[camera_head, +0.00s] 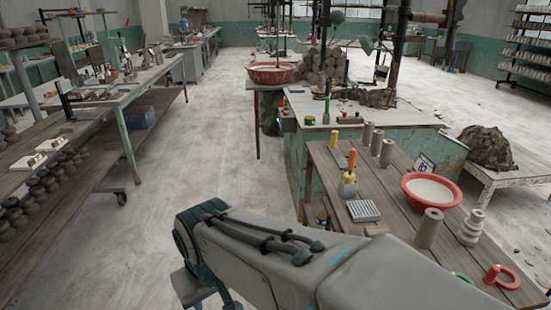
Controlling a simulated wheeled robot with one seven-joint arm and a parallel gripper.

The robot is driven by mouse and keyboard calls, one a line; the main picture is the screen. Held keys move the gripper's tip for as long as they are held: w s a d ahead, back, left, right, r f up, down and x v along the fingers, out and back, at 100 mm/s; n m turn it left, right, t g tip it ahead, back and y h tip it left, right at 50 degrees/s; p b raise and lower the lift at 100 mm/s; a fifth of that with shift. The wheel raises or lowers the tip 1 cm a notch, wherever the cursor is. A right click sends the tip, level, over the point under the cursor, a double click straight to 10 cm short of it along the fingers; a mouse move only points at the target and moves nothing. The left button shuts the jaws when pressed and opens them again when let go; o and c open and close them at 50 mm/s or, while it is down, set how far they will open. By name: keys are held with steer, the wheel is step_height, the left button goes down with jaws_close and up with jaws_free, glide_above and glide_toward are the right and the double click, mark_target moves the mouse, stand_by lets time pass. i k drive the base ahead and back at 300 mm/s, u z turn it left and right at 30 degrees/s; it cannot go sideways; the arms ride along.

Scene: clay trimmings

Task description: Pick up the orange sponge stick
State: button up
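An orange upright stick (351,159) shows on the wooden table at the right, above a small rounded tan and yellow body (348,184). It looks like the orange sponge stick, but it is too small to tell whether it stands in a container or is one piece with that body. My arm crosses the bottom middle of the view, in front of and to the left of this table.
On the wooden table (395,203) are a yellow stick (334,139), a grey ribbed block (362,210), clay cylinders (429,228), a red-rimmed bowl (431,190) and a red ring-shaped thing (502,277). A workbench (365,112) stands behind.

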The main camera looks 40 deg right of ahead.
mark_target(349, 177)
steer(key=z, duration=0.35)
steer(key=i, duration=1.4)
steer(key=z, duration=1.9)
steer(key=i, duration=0.8)
steer(key=z, duration=0.65)
